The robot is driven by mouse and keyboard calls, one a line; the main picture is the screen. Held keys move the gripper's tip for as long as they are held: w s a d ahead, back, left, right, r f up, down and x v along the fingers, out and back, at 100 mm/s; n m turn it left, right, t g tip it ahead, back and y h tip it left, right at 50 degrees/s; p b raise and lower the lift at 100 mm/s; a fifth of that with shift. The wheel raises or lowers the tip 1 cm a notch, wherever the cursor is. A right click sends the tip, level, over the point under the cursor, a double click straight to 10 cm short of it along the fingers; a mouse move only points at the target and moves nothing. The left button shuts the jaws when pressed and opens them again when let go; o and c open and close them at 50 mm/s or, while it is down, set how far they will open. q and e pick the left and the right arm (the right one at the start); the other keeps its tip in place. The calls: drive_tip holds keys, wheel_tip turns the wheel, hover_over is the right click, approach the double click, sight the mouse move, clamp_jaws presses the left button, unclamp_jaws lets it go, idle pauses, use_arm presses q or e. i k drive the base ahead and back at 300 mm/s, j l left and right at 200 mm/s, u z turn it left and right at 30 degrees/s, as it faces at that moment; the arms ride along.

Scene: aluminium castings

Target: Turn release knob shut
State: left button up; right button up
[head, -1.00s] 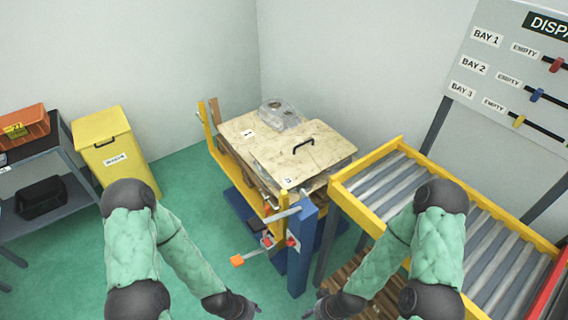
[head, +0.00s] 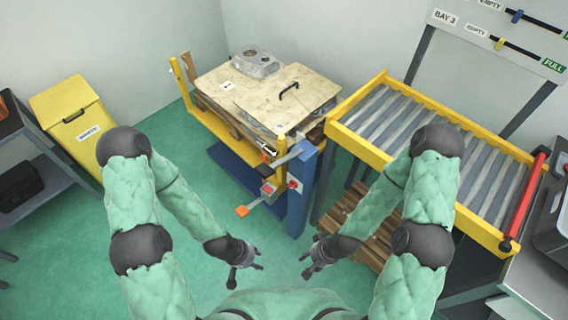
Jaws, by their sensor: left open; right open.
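A lift table (head: 184,90) with a yellow frame and a blue base stands ahead of me. On its near corner is a blue post (head: 301,190) carrying a small red knob (head: 293,184). Another small red part (head: 268,188) sits to its left on a bar with an orange end (head: 242,210). Which of these is the release knob, and its setting, I cannot tell at this size. My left gripper (head: 247,276) is open and empty, in front of and below the orange end. My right gripper (head: 304,266) is open and empty, in front of the blue post. Neither touches anything.
Wooden boards (head: 240,95) with a black handle and a grey casting (head: 256,63) lie on the lift table. A yellow-framed roller conveyor (head: 400,125) stands right, a wooden pallet (head: 365,222) below it. A yellow bin (head: 72,112) stands left. Green floor is clear in between.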

sight(293, 183)
drive_tip(key=j+u, duration=0.15)
drive_tip(key=j, duration=1.15)
